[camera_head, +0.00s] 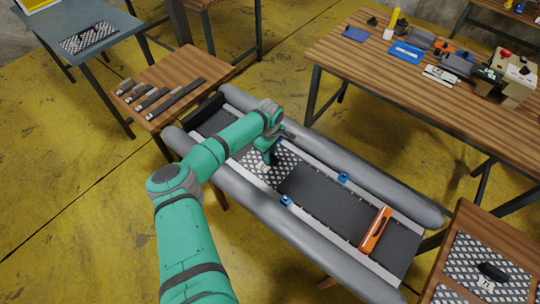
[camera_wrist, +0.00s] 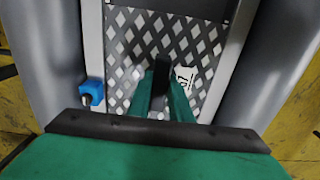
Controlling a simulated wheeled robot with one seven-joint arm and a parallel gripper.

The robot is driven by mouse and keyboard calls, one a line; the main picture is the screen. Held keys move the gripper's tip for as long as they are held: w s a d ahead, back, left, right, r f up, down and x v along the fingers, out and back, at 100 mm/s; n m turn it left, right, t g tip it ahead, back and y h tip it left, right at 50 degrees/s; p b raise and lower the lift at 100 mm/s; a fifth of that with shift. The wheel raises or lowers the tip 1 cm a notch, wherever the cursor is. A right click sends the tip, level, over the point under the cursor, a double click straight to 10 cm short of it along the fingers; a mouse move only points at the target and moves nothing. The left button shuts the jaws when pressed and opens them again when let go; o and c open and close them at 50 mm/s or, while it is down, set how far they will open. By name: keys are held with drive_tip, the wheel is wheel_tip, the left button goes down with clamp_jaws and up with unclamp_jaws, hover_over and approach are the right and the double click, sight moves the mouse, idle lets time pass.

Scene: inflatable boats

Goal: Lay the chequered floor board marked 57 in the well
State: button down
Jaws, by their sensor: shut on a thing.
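The chequered floor board (camera_head: 285,163) lies flat between the two grey tubes of the boat (camera_head: 372,187), in line with the well (camera_head: 325,203). In the wrist view the board (camera_wrist: 130,45) shows a white label 57 (camera_wrist: 186,80) right of my fingers. My gripper (camera_head: 271,158) points down over the board's middle. In the wrist view my gripper (camera_wrist: 161,75) is shut on the board's dark grip, which my fingers mostly hide. The board's edges run close along the light side rails. I cannot tell whether it rests on the well's floor or hangs just above.
An orange level (camera_head: 375,230) lies across the well's near-right end. Blue clips (camera_head: 343,178) sit on the rails. Another chequered board with a black handle (camera_head: 493,272) lies on a bench at lower right. Dark bars (camera_head: 165,95) lie on the left bench. Tools crowd the right table (camera_head: 365,70).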

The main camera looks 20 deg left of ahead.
drive_tip(key=c, duration=1.6)
unclamp_jaws()
drive_tip(key=shift+w+f, duration=0.1)
wheel_tip(320, 180, up, 12)
drive_tip(key=shift+r, duration=0.15)
